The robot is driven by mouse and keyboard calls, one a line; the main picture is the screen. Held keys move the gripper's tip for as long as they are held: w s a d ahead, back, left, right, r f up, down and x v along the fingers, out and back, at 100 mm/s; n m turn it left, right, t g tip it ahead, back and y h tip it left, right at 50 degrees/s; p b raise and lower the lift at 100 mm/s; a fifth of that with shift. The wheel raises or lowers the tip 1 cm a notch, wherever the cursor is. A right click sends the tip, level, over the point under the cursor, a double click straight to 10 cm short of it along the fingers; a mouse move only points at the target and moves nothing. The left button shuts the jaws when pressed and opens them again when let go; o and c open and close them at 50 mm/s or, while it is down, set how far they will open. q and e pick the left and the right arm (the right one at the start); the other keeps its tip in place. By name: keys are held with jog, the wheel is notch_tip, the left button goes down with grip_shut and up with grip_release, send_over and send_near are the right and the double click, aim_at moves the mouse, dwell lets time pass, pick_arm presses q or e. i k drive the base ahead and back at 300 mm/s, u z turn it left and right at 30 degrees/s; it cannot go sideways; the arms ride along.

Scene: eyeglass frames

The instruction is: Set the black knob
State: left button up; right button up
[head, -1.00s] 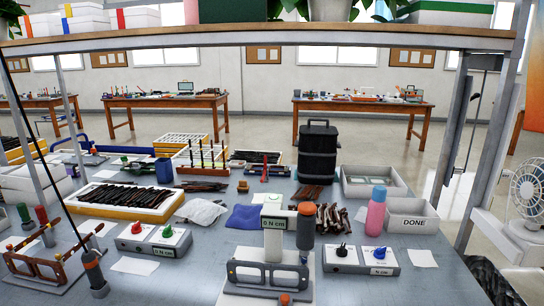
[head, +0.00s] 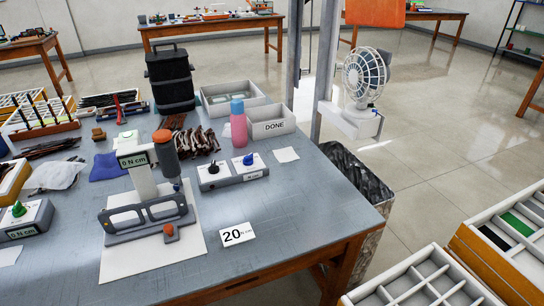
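The black knob (head: 213,168) sits on the left part of a grey control box (head: 234,172) on the table, right of the middle. A blue knob (head: 248,159) is on the same box, to the right of the black one. Neither of my grippers shows in the head view.
A pink and blue bottle (head: 238,124) and a "DONE" bin (head: 268,124) stand behind the control box. A bin with dark contents (head: 350,170) and a divided tray (head: 420,285) stand right of the table. The table's front right is mostly clear.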

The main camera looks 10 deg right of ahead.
aim_at(213, 169)
jog(key=z, duration=2.75)
jog(key=k, duration=1.05)
jog(key=u, duration=1.6)
